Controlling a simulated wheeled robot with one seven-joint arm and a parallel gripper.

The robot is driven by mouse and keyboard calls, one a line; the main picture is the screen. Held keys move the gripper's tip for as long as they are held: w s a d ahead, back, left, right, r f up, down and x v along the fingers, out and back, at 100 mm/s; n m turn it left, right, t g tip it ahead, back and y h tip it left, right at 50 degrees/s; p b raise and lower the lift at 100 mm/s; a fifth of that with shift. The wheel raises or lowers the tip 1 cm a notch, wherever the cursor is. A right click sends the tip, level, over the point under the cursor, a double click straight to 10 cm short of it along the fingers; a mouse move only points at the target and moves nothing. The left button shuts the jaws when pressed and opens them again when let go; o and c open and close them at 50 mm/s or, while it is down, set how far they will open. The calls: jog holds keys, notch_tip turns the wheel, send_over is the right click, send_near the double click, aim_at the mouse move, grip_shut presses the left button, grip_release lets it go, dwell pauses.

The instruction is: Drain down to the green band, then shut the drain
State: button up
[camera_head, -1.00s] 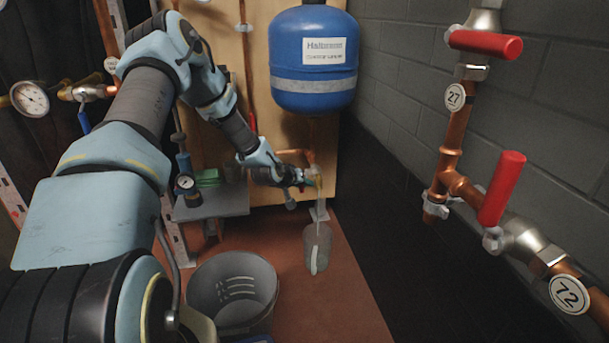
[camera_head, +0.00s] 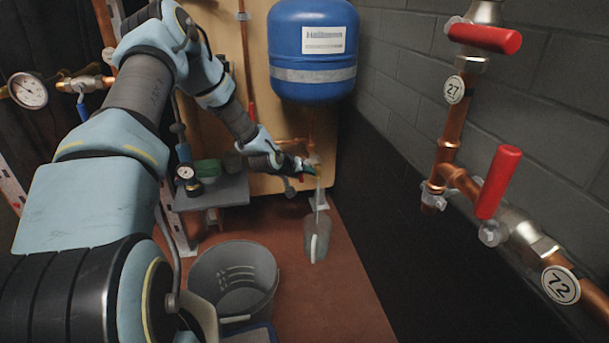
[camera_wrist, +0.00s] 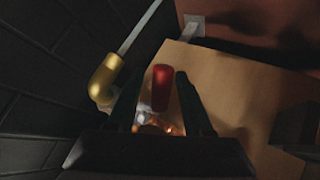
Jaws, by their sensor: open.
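A thin pale stream falls from the brass drain outlet (camera_wrist: 104,80) in the wrist view; the stream (camera_head: 318,195) also shows in the head view, running down to a clear jug (camera_head: 316,240) low by the board. My gripper (camera_wrist: 158,100) is open, with its two fingers on either side of a red drain handle (camera_wrist: 161,88). I cannot tell whether a finger touches the handle. In the head view my gripper (camera_head: 309,169) is at the pipework below the blue vessel (camera_head: 312,50). A round gauge (camera_head: 28,91) is at the far left; its needle and any green band are too small to read.
A grey bucket (camera_head: 234,280) stands on the red-brown floor. A grey shelf (camera_head: 215,193) carries a small dial gauge (camera_head: 185,173) and a green item. Copper pipes with red-handled valves tagged 27 (camera_head: 454,89) and 72 (camera_head: 561,285) run along the right wall.

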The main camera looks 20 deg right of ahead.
jog(key=shift+r, duration=0.1)
jog(key=p+v, duration=0.3)
jog(key=v, duration=0.7)
jog(key=shift+s+a+r, duration=0.2)
jog(key=shift+a, duration=0.05)
jog(key=s+a+r+n+g+y+p, duration=0.1)
jog(key=s+a+r+g+y, duration=0.15)
jog(key=s+a+r, duration=0.55)
jog(key=s+a+r+n+g+y, duration=0.1)
jog(key=s+a+r+y, duration=0.25)
jog(key=s+a, duration=0.45)
jog(key=s+a+r+n+g+y+p, duration=0.1)
jog(key=s+a+r+y, duration=0.1)
jog(key=s+a+r, duration=0.65)
jog(key=w+a+r+p, duration=0.1)
jog(key=r+p, duration=1.5)
jog(key=p, duration=0.1)
jog(key=w+a+r+p, duration=0.1)
jog(key=w+r+p, duration=0.1)
jog(key=r+p, duration=1.4)
jog(key=shift+r+p, duration=0.2)
jog(key=shift+p, duration=0.65)
jog(key=shift+a, duration=0.1)
